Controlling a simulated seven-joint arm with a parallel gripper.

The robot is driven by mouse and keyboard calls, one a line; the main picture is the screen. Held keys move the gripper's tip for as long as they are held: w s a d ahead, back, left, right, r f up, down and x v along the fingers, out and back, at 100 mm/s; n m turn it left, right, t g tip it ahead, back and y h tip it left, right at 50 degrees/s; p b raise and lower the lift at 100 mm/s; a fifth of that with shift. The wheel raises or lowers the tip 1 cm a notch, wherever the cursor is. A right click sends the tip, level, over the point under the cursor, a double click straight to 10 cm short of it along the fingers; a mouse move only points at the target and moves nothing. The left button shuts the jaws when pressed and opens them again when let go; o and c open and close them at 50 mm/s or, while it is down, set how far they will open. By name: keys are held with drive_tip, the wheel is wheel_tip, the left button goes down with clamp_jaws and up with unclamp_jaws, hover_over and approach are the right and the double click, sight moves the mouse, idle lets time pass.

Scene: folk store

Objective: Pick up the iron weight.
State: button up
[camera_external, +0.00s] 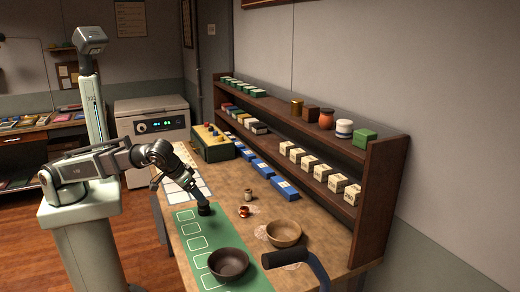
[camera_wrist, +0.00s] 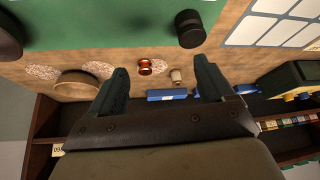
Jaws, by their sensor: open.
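The iron weight, a small black cylinder with a knob-like top (camera_external: 204,210), stands on the green mat (camera_external: 184,216). In the wrist view the weight (camera_wrist: 190,30) is near the top edge, beyond the fingertips and nearer the right finger. My gripper (camera_external: 200,194) appears just above or beside the weight in the external view; the exact gap is hard to tell. In the wrist view my gripper (camera_wrist: 161,72) has its fingers spread with nothing held between them.
A dark bowl (camera_external: 228,264) sits on the mat's near part. A wooden bowl (camera_external: 284,233), a copper-red spool-like piece (camera_wrist: 145,67) and a small jar (camera_external: 248,196) stand on the table. A stocked shelf (camera_external: 378,190) runs along the wall. A chair (camera_external: 314,266) is at the front.

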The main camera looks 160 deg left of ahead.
drive_tip(key=n+h, duration=0.1)
approach(202, 207)
wheel_tip(202, 207, up, 2)
drive_tip(key=shift+n, duration=0.3)
drive_tip(key=x, duration=0.8)
drive_tip(key=shift+s+d+f, duration=0.1)
drive_tip(key=shift+s+d, duration=0.3)
drive_tip(key=shift+s+x, duration=0.1)
drive_tip(key=shift+x, duration=1.2)
drive_tip(key=shift+s+x, duration=0.15)
drive_tip(key=shift+x, duration=1.2)
drive_tip(key=shift+c, duration=0.5)
clamp_jaws()
